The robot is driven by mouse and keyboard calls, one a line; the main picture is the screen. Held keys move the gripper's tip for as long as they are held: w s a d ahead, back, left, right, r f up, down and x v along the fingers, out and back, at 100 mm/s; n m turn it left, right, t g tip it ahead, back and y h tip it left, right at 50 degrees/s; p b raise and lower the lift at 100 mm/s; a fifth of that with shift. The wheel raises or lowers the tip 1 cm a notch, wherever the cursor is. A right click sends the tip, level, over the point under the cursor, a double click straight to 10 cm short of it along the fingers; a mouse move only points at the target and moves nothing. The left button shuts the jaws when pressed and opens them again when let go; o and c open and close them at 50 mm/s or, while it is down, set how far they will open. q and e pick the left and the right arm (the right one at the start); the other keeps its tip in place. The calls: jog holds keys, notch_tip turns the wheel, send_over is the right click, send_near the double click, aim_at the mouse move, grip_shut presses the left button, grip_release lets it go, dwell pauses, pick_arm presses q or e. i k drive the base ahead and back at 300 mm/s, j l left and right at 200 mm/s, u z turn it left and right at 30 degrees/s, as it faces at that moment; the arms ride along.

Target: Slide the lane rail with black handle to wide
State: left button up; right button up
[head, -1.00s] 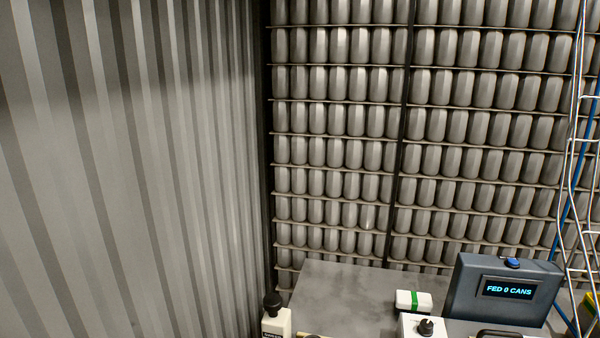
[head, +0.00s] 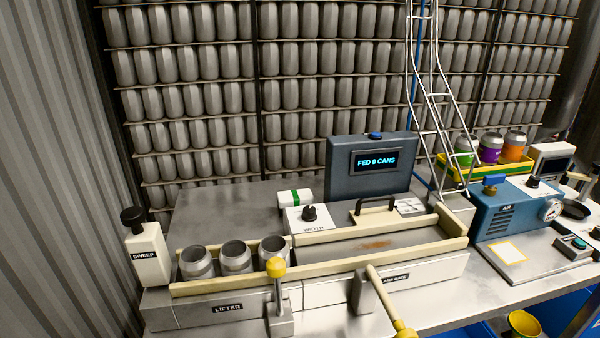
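The lane rail (head: 385,226) is a pale beige bar along the back of the can lane. A black handle (head: 375,206) stands on a beige block behind it. A small white plate with dark marks (head: 410,206) lies just right of the handle; its marks are too small to read. A white box labelled WIDTH (head: 317,222) with a black knob sits left of the handle. Several open silver cans (head: 236,258) stand at the left end of the lane. Neither of my grippers is in view.
A yellow-knobbed lever (head: 277,268) at the LIFTER and a yellow-ended gate lever (head: 388,300) stand in front of the lane. The SWEEP post (head: 148,255) is at left. A screen (head: 372,160) reads FED 0 CANS. A blue machine (head: 508,212) stands at right.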

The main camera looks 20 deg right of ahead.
aim_at(368, 221)
jog(key=z, duration=1.2)
